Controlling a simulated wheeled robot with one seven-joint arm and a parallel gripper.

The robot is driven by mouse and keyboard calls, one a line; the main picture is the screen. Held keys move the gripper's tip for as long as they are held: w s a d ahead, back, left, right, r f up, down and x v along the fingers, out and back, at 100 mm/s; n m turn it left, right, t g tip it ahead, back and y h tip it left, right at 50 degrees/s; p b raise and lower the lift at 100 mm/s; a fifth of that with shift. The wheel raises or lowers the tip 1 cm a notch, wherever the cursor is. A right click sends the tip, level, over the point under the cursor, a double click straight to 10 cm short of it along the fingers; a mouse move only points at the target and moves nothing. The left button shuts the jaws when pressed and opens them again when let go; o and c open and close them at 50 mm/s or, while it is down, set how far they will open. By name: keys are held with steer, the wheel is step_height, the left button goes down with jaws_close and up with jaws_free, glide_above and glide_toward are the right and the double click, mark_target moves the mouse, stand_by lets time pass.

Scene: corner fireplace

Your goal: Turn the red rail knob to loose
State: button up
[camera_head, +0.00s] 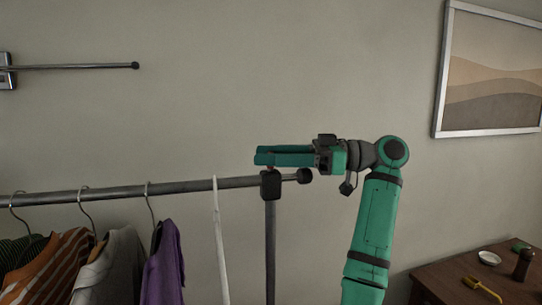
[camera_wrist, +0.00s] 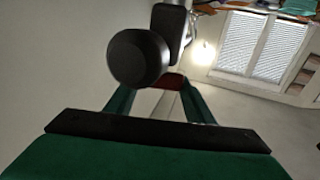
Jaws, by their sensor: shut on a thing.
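The red rail knob (camera_wrist: 172,81) shows as a small dark red patch between the tips of my gripper's green fingers in the wrist view. In the head view only a faint bit of red shows under the fingertips, above the black clamp block (camera_head: 270,186) at the top of the rack's post. My gripper (camera_head: 266,157) reaches in level from the right, over the rail end, and is shut on the knob. The fingers hide most of the knob, and its turn angle cannot be told.
The metal rail (camera_head: 115,195) carries several clothes, including a purple one (camera_head: 164,265), and a white hanger (camera_head: 221,240) near the post. A black end cap (camera_head: 304,175) sits below my gripper. A wooden table (camera_head: 450,285) stands lower right.

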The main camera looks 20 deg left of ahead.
steer(key=shift+n+g+h, duration=0.8)
steer(key=shift+n+g, duration=0.4)
steer(key=shift+g, duration=0.5)
steer(key=shift+f+n+g+h, duration=0.1)
steer(key=shift+n+g+h, duration=0.35)
steer(key=shift+g, duration=0.25)
steer(key=o, duration=1.1)
steer(key=shift+c, duration=0.2)
